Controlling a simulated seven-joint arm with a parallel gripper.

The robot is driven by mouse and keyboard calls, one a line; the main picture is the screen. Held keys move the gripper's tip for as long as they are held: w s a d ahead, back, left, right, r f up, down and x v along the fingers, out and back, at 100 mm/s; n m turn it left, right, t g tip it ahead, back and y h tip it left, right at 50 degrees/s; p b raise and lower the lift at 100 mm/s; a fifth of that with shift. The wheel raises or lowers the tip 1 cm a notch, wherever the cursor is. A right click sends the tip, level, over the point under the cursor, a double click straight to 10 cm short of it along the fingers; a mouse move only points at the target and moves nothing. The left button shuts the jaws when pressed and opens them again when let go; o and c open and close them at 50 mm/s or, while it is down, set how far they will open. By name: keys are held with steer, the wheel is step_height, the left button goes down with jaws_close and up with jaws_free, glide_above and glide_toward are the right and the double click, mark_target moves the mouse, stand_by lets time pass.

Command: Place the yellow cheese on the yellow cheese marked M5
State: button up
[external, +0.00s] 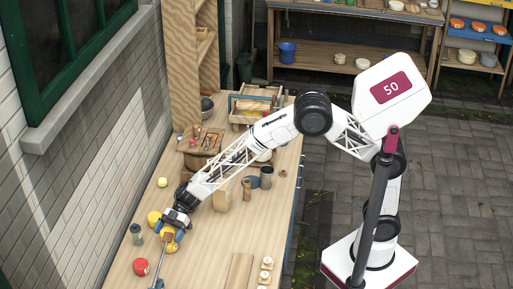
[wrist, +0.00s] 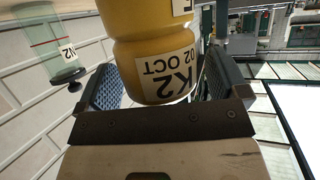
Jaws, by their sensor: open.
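A yellow rounded piece labelled "K2 02 OCT" (wrist: 150,70) is between the fingers of my gripper (wrist: 165,92) in the wrist view. The fingers are apart on either side of it; I cannot tell whether they touch it. Another yellow part with a cut-off label (wrist: 182,7) adjoins it past a narrow waist. No M5 marking is readable. In the external view my gripper (external: 173,222) is low over the left front of the bench, partly hiding a yellow piece (external: 170,244). Another yellow piece (external: 154,217) is just left of the gripper.
A greenish jar labelled N2 (wrist: 60,50) stands close by. A red round piece (external: 141,267) lies in front on the bench (external: 205,255). A small pale yellow piece (external: 162,182) lies behind.

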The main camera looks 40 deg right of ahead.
steer(key=shift+r, duration=0.2)
steer(key=v, duration=1.2)
stand_by(0.8)
